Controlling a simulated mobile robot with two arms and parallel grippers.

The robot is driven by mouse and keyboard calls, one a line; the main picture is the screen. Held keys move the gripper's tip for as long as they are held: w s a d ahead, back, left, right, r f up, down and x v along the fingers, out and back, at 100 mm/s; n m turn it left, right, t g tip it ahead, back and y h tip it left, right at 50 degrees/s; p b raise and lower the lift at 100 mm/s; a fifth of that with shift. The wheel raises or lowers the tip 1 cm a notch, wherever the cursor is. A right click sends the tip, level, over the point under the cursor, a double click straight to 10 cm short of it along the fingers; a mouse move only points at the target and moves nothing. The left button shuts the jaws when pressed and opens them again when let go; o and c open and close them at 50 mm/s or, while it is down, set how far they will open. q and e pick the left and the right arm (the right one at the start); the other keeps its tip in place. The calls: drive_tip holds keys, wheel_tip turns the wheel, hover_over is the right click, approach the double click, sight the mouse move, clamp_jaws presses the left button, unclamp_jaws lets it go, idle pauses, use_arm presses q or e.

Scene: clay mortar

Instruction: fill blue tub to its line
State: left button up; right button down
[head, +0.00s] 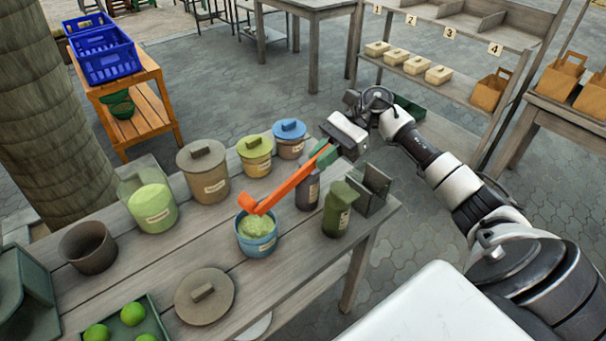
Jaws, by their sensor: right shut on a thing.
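The open blue tub (257,246) stands on the grey wooden table (160,265) and holds pale green stuff (256,226) up near its rim. Its fill line cannot be made out. My right gripper (328,150) is shut on the green-ended handle of an orange scoop (288,188). The scoop slants down to the left, its tip at the blue tub's mouth; whether it touches the contents is unclear. My left gripper is out of view.
A brown lidded tub (207,185), a yellow-green-lidded tub (256,163) and a blue-lidded tub (289,149) stand behind. A loose lid (220,305), brown cup (90,255) and lime tray (160,325) are nearer.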

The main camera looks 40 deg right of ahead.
drive_tip(key=r+h+p, duration=0.1)
drive_tip(key=p, duration=0.2)
drive_tip(key=r+p, duration=0.2)
drive_tip(key=p, duration=0.1)
drive_tip(key=shift+s+a+r+h, duration=0.15)
drive_tip(key=shift+a+h, duration=0.25)
use_arm(q)
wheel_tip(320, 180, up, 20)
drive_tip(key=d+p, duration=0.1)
drive_tip(key=p, duration=1.2)
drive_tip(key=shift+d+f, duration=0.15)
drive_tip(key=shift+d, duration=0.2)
use_arm(e)
drive_tip(key=s+a+r+t+h, duration=0.1)
drive_tip(key=a+r+h, duration=0.2)
drive_tip(key=a+h, duration=0.2)
drive_tip(key=s+a+r+n+t+h, duration=0.1)
drive_tip(key=a+r+h, duration=0.3)
drive_tip(key=a, duration=0.5)
drive_tip(key=shift+s+r+h, duration=0.25)
drive_tip(key=shift+s+h, duration=0.1)
drive_tip(key=shift+h, duration=0.95)
drive_tip(key=shift+d, duration=0.1)
